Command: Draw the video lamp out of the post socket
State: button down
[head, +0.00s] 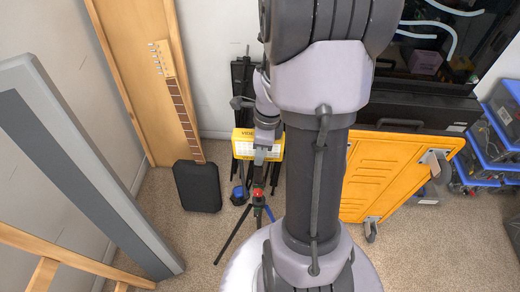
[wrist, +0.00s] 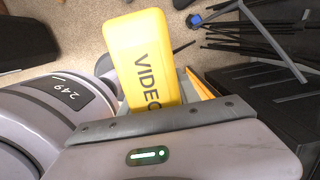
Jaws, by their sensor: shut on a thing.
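The video lamp (head: 243,148) is a yellow box with a pale label panel on its front, below my wrist in the head view. In the wrist view, the yellow lamp (wrist: 146,55) shows the word VIDEO, partly covered by my grey gripper body. My gripper (head: 262,156) is shut on the lamp; its fingertips are hard to make out. Below the lamp stands a dark tripod (head: 257,200) with a red part near its top. I cannot tell whether the lamp's post sits in the socket.
An orange metal cabinet (head: 375,175) on casters stands to the right, with blue crates (head: 490,140) beyond. Black stands (head: 243,80) are behind the lamp.

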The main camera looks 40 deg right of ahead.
aim_at(242, 139)
jog(key=shift+r, duration=0.2)
jog(key=shift+r+p, duration=2.55)
jog(key=shift+r, duration=0.35)
jog(key=shift+f, duration=0.1)
